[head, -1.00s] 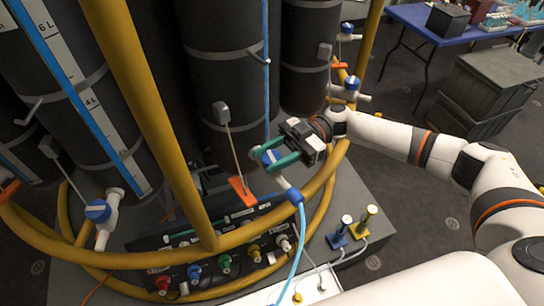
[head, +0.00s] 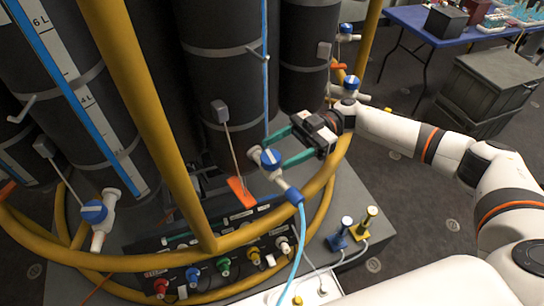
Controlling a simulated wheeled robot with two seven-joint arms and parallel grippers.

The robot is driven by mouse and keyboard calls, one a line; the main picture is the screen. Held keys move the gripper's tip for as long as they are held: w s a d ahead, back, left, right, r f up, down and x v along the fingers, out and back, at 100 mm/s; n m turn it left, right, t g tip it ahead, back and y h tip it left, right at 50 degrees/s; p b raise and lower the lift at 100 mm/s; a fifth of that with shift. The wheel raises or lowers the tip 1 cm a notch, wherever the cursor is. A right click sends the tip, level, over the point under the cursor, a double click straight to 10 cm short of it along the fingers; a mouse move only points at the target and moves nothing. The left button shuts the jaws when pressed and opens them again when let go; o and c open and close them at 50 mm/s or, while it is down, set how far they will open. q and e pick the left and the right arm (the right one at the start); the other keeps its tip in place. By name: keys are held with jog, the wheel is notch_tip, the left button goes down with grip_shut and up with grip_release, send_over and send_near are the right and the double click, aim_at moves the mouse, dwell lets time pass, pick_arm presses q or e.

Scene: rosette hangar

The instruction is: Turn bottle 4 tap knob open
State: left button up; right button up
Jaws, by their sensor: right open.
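A tap with a blue round knob (head: 270,158) with a white mark stands at the middle bottle, and a light blue hose (head: 299,225) runs down from its outlet. My right gripper (head: 272,150) comes in from the right with its teal fingers apart. The fingertips reach to either side of the knob, one above it and one to its lower right; I cannot tell whether either touches. Nothing is held. No number shows on this bottle (head: 222,80), so I cannot tell which one it is. My left gripper is not in view.
A yellow tubular frame (head: 150,110) rings the bottles, with an upright at left and a rail below the tap. Other blue-knobbed taps show at left (head: 94,210) and right (head: 352,83). A panel of coloured connectors (head: 223,265) lies below.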

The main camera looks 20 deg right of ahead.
jog(key=b+v, duration=0.2)
jog(key=v, duration=0.6)
jog(key=shift+d+b, duration=0.3)
